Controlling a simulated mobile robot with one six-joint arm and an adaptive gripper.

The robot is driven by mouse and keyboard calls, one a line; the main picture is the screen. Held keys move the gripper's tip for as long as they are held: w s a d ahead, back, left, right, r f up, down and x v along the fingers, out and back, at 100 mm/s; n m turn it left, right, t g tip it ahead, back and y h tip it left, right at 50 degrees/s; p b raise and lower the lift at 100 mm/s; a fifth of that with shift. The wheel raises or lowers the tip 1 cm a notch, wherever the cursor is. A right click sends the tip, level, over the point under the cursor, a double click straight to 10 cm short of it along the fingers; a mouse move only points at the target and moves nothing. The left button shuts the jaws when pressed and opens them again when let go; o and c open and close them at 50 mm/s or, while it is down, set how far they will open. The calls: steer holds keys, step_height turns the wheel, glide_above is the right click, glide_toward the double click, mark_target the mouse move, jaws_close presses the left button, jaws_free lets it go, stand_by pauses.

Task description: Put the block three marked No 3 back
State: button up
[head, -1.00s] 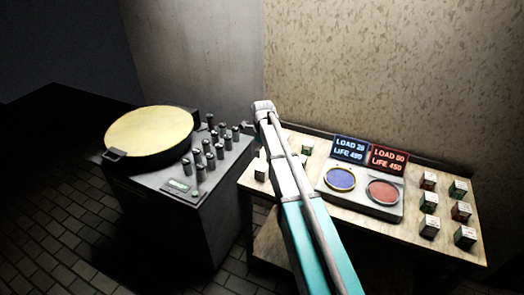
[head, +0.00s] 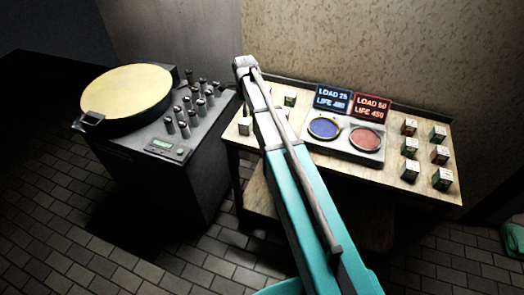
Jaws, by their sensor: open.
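Several small blocks stand on the wooden table. A group is at its right end, including one block (head: 409,127) at the back, a reddish-topped block (head: 440,154) and a green-sided block (head: 442,179) at the front. A pale block (head: 245,126) and a green block (head: 290,100) stand on the left part, beside my arm. Their markings are too small to read, so I cannot tell which is No 3. My white and teal arm reaches up across the table's left part. My gripper's fingers do not show.
The wooden table (head: 390,187) holds a panel with a blue dish (head: 325,128), a red dish (head: 365,139), a blue display (head: 332,98) and a red display (head: 371,107). Left stands a dark cabinet (head: 150,185) with a round yellow-topped pan (head: 127,91) and several upright knobs. Tiled floor in front is open.

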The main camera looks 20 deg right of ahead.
steer(key=s+n, duration=2.2)
steer(key=s, duration=0.3)
steer(key=shift+s+a, duration=0.15)
steer(key=shift+s, duration=0.2)
